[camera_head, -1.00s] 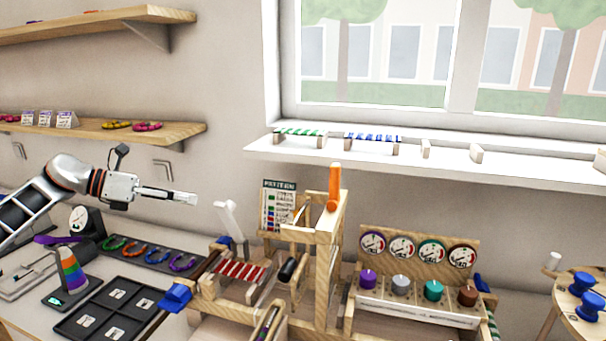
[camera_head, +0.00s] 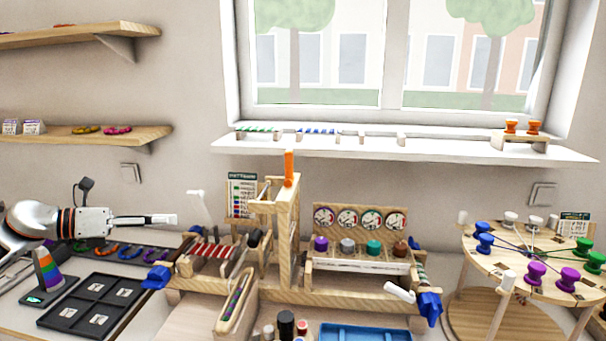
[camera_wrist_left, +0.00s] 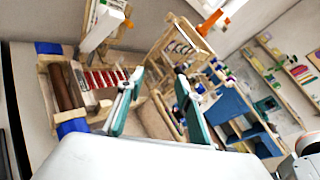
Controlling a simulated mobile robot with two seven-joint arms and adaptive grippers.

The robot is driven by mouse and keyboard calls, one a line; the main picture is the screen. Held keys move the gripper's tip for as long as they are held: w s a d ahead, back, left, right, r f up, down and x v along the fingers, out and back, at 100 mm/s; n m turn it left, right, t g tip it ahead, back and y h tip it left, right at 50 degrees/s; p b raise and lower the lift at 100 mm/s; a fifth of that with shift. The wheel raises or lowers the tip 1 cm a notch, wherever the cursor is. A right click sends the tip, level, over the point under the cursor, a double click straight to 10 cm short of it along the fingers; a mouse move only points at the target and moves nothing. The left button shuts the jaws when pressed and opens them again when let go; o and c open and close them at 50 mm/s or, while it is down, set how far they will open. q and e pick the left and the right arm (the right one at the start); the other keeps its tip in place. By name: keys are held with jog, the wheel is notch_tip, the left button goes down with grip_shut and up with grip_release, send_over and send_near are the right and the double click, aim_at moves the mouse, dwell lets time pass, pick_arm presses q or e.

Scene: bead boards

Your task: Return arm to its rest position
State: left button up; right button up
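My left gripper (camera_head: 172,219) hangs in the air at the left in the head view, above the bench and left of the wooden loom. It points right. In the left wrist view my left gripper (camera_wrist_left: 155,95) has its two teal-lined fingers apart, with nothing visible between them. The wooden loom (camera_head: 287,245) stands upright at mid-bench beyond the fingertips, apart from them. My right gripper does not show.
Below my left arm are a black tray (camera_head: 82,321), a rainbow cone (camera_head: 46,268) and several coloured rings (camera_head: 103,249). A round peg table (camera_head: 520,258) stands at the right. A blue tray (camera_head: 365,333) is at the front. Shelves (camera_head: 150,134) hang above left.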

pick_arm(q)
jog(key=s+d+f+n+t, duration=0.2)
jog(key=d+f+n+t, duration=0.3)
jog(key=d+n+t, duration=0.5)
jog(key=s+a+f+n+g+y, duration=0.1)
jog(key=s+a+f+n+y, duration=0.3)
jog(key=s+f+n+y, duration=0.45)
jog(key=s+a+f+n+g+y, duration=0.2)
jog(key=s+a+f+n+y, duration=0.15)
jog(key=f+n+y, duration=0.55)
jog(key=s+a+f+n+g, duration=0.3)
jog(key=s+f+n+g, duration=0.1)
jog(key=s, duration=0.7)
jog(key=s+a+f+n+g, duration=0.3)
jog(key=s+f+n+g, duration=0.15)
jog(key=s, duration=0.65)
jog(key=w+d+f+n+t+h, duration=0.1)
jog(key=d+f+t+h, duration=0.3)
jog(key=d+f, duration=1)
jog(key=w+d+h, duration=0.1)
jog(key=d+h, duration=0.1)
jog(key=h, duration=0.1)
jog(key=shift+d+n, duration=0.15)
jog(key=shift+n, duration=0.25)
